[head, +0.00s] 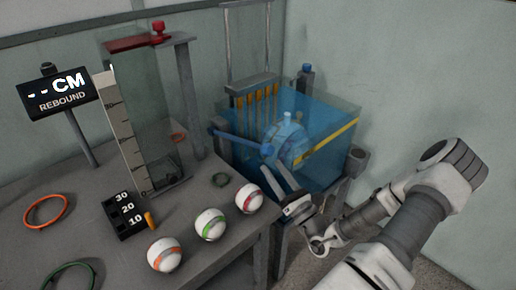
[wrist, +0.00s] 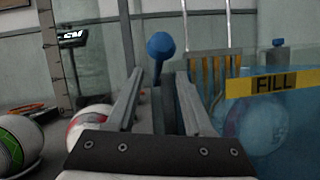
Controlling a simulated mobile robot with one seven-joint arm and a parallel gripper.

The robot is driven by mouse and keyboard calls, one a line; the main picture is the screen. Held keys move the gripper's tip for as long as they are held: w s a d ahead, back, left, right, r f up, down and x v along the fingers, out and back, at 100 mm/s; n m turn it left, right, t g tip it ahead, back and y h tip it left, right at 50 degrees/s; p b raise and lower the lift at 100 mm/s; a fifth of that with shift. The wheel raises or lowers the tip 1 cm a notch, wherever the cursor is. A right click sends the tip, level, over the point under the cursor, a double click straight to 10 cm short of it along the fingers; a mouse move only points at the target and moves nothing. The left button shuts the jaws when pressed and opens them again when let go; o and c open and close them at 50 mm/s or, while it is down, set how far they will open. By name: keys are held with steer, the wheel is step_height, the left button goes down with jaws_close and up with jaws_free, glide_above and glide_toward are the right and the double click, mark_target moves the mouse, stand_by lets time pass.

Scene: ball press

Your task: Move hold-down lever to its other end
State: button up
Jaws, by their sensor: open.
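The hold-down lever (head: 238,138) is a blue bar at the front left of the blue-tinted tank. It slopes gently down to the right and ends in a round blue knob (head: 266,150). In the wrist view the knob (wrist: 160,45) shows end-on, centred just beyond my fingertips, with part of it below hidden between the fingers. My gripper (head: 272,167) is open in front of the tank, its fingers pointing up and left at the knob. In the wrist view my gripper (wrist: 159,76) has an empty gap. I cannot tell whether a finger touches the knob.
The water tank (head: 330,115) with a yellow band stands right behind my gripper. Several striped balls, including a red-striped one (head: 249,198), sit on the grey table (head: 95,185) to the left. A rebound tower (head: 128,130) stands farther back. Free floor is at the lower right.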

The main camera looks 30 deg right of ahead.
mark_target(258, 147)
steer(key=b+x, duration=0.1)
steer(key=x, duration=0.8)
jaws_close()
stand_by(1.2)
